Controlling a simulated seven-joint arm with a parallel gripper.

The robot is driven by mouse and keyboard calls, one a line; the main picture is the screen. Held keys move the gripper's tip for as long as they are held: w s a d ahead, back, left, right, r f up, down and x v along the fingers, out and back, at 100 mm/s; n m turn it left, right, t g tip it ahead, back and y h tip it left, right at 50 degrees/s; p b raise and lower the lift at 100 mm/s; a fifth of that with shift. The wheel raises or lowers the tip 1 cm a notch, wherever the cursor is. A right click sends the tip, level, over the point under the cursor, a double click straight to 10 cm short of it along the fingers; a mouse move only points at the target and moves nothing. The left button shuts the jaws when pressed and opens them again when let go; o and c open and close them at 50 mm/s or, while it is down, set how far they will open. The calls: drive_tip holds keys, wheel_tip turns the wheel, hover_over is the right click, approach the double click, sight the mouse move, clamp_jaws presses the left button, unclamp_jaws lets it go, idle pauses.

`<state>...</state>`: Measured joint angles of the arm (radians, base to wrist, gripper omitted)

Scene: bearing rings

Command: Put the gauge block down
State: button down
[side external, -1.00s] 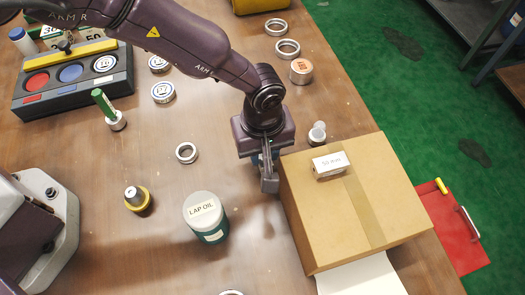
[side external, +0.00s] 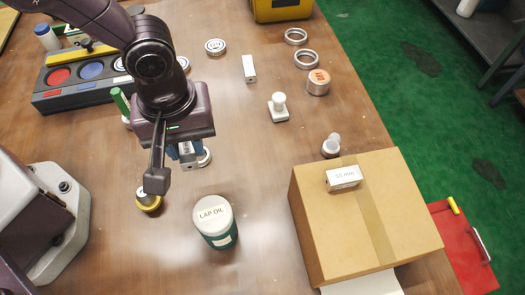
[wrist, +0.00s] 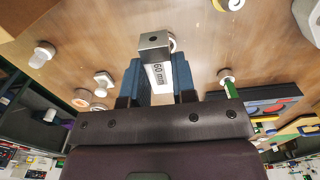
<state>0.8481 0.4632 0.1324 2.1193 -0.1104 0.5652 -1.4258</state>
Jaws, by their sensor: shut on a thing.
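My gripper (side external: 188,154) is shut on a metal gauge block (wrist: 156,62) marked "60 mm", which sticks out between the blue fingers in the wrist view. In the side view the gripper hangs over the left-middle of the table (side external: 262,185), and the held block is mostly hidden. A pale ring (side external: 205,158) shows just beside the fingers; I cannot tell the gap between them. Another block (side external: 343,178), its label apparently "50 mm", lies on the cardboard box (side external: 310,225). A small pale block (side external: 249,68) lies at the back of the table.
The lap oil tin (side external: 214,222) stands in front of the gripper, and a yellow-based part (side external: 148,200) is close at its left. A dark tray (side external: 75,95) with coloured discs is at the back left. A white-knobbed piece (side external: 278,107) stands to the right. Bare table lies between tin and box.

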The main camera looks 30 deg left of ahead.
drive_tip(key=s+d+r+m, duration=0.4)
drive_tip(key=d+r+m, duration=0.5)
drive_tip(key=d+r, duration=0.45)
hover_over(356, 241)
drive_tip(key=f, duration=1)
drive_tip(key=shift+a+f, duration=0.2)
drive_tip(key=shift+f, duration=0.1)
drive_tip(key=shift+d+f, duration=0.2)
drive_tip(key=shift+f, duration=1.55)
drive_tip(key=shift+f, duration=0.1)
